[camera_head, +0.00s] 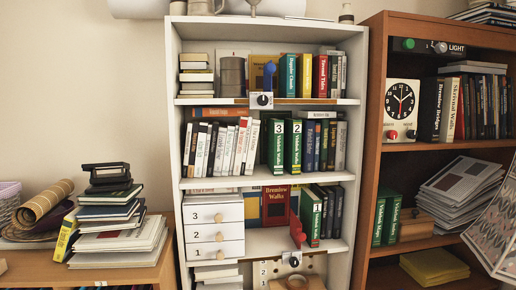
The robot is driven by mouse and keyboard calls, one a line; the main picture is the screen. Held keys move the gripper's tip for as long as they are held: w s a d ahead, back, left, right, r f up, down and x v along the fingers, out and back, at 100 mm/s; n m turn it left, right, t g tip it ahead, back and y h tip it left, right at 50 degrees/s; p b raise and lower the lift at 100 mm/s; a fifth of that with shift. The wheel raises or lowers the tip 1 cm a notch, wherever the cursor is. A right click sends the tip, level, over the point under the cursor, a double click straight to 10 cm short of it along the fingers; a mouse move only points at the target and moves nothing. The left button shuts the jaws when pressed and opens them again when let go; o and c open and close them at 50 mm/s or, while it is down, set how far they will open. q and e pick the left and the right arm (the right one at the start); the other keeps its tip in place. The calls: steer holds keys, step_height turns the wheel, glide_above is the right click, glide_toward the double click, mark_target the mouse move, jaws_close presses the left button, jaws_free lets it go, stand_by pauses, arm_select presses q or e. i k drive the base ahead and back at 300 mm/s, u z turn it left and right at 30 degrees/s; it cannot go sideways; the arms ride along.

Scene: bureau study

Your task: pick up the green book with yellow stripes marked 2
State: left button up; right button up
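The green book marked 2 (293,148) stands upright on the middle shelf of the white bookcase, its spine facing out. A similar green book marked 3 (276,150) stands just left of it, and dark and blue books stand close on its right. A third green book, marked 1 (311,218), stands one shelf lower. Neither of my grippers shows in the head view.
The white bookcase (173,110) has a blue lever (268,74) on the shelf above and a red lever (297,234) below. A brown bookcase (375,110) with a clock (401,101) stands at right. A wooden cabinet (150,272) with book stacks is at left.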

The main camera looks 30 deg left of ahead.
mark_target(292, 128)
steer(key=u, duration=0.45)
steer(key=i, duration=0.65)
steer(key=z, duration=0.55)
